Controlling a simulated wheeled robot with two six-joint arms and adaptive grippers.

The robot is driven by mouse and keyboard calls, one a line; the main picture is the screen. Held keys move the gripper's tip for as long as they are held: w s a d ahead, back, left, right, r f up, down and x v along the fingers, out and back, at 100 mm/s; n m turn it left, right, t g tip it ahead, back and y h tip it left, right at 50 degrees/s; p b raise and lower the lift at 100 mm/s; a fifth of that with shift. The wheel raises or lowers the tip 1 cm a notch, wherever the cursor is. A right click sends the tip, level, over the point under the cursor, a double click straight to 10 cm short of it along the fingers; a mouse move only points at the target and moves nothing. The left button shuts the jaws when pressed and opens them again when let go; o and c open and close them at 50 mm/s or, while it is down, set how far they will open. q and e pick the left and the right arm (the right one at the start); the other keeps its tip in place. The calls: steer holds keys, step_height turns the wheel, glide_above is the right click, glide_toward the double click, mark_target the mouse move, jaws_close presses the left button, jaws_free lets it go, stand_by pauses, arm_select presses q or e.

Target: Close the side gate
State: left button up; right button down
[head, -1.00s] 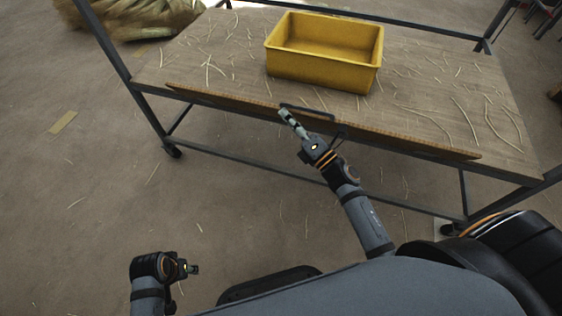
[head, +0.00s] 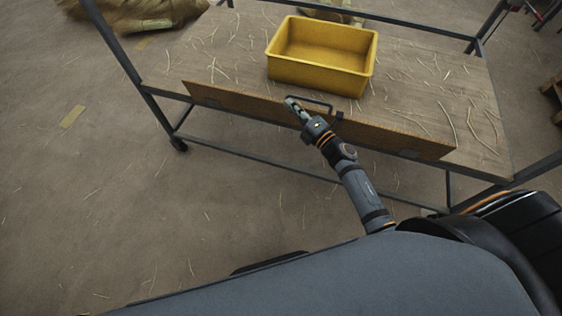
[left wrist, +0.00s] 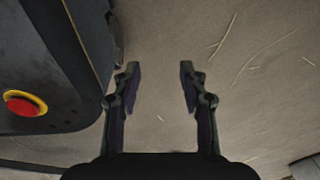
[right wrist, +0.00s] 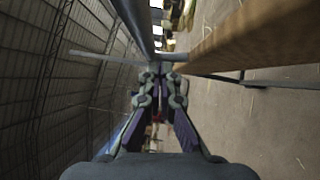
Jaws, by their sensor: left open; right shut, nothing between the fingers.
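The side gate (head: 395,143) is a long wooden board along the near edge of the cart's wooden deck. Its broad face shows and it stands raised from the edge, but I cannot tell its exact tilt. A dark handle (head: 318,101) sits at its upper edge, near the middle. My right gripper (head: 291,103) is shut and empty at the handle's left end; contact is unclear. In the right wrist view its closed fingers (right wrist: 161,82) are beside the board (right wrist: 245,38). My left gripper (left wrist: 159,85) is open and empty above the floor, outside the head view.
A yellow bin (head: 320,62) stands on the deck behind the gate, with straw strands scattered around it. Dark metal posts (head: 118,50) frame the cart. A straw bundle (head: 150,12) lies at the back left. The floor at left is mostly clear.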

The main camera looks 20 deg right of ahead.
arm_select(q)
steer(key=shift+s+r+p, duration=1)
steer(key=shift+r+p, duration=0.25)
arm_select(e)
steer(key=shift+w+d+r+m, duration=0.2)
steer(key=shift+w+d, duration=0.25)
steer(key=shift+w, duration=0.15)
steer(key=shift+w+d+r+m, duration=0.15)
steer(key=shift+w+d, duration=0.25)
steer(key=shift+w, duration=0.2)
